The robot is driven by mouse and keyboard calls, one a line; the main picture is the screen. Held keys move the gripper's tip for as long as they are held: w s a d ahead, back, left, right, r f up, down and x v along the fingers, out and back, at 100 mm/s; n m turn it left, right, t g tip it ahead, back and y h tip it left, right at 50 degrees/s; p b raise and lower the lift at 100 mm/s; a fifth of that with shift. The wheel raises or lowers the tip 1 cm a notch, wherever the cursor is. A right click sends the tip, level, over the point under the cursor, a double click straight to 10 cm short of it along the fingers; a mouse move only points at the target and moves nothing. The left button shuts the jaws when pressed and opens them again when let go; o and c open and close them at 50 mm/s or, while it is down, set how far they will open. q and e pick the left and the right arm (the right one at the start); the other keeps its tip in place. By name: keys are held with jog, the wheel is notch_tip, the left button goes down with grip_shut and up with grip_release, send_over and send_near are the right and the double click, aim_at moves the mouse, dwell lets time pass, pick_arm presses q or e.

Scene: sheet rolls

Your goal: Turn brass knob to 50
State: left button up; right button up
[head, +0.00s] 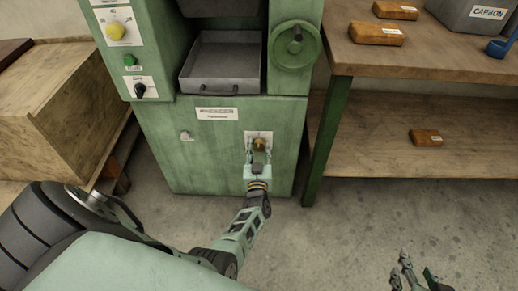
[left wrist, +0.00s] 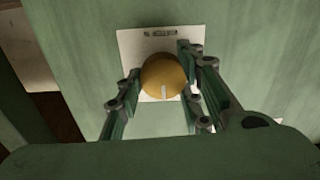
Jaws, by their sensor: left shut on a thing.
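The brass knob (left wrist: 163,78) sits on a white plate (left wrist: 132,45) on the machine's green front. In the left wrist view its pale pointer line points down in the picture. In the head view the knob (head: 259,145) shows just beyond my left gripper (head: 259,152). My left gripper, also in the left wrist view (left wrist: 160,88), has a finger on each side of the knob and is shut on it. My right gripper (head: 408,272) is at the lower right, over the floor, its fingers apart and empty.
The green machine (head: 160,150) also carries a yellow knob (head: 116,31), a green button (head: 130,60), a black knob (head: 140,90), a handwheel (head: 295,45) and a metal tray (head: 222,85). A wooden bench (head: 430,60) stands right, a wooden crate (head: 40,130) left. Floor in front is clear.

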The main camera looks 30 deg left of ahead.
pick_arm(q)
jog(key=shift+w+d+r, duration=0.15)
jog(key=shift+w+d, duration=0.05)
jog(key=o, duration=1.1)
jog(key=shift+s+a, duration=0.1)
jog(key=shift+s, duration=0.05)
